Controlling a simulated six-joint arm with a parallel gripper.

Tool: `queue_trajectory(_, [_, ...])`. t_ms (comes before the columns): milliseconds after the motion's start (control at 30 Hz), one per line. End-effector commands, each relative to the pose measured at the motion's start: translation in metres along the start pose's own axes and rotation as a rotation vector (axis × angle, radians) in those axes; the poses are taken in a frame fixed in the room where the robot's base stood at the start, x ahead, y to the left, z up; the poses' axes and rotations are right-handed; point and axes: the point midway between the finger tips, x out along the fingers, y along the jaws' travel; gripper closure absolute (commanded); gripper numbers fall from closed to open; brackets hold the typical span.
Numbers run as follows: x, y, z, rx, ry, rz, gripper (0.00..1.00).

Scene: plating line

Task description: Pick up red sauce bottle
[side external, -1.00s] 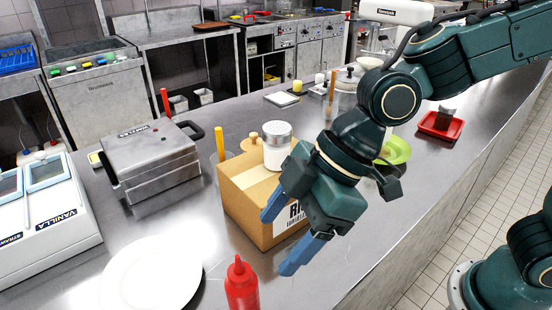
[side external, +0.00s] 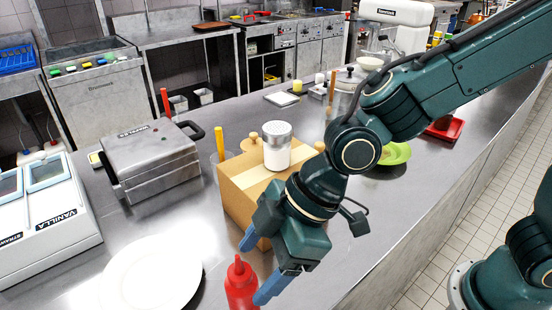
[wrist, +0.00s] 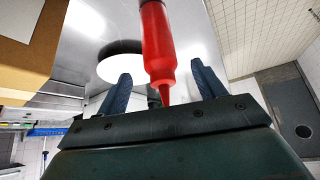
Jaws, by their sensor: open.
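The red sauce bottle (side external: 241,289) stands upright on the steel counter at the bottom of the side view, its lower part cut off by the frame edge. My gripper (side external: 254,270) is open, with its blue fingers close to the bottle's upper part. One finger is in front and to the right of the bottle in the side view, the other up and behind it. In the wrist view the bottle (wrist: 158,45) lies between the two open fingers (wrist: 160,85), its nozzle pointing toward the palm. I cannot tell whether either finger touches it.
A white plate (side external: 150,275) lies left of the bottle. A cardboard box (side external: 236,196) with a shaker (side external: 277,150) on top stands close behind my gripper. A waffle iron (side external: 152,160) stands farther left. Bare counter lies right of the box.

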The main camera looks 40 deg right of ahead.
Motion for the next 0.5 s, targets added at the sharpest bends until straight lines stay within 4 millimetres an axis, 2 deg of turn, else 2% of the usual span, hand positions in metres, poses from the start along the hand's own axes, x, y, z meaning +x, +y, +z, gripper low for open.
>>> queue_trajectory(300, [0.031,-0.001,0.0,0.0,-0.002,-0.001,0.31])
queue_trajectory(500, [0.038,0.0,-0.001,0.0,0.0,0.001,0.31])
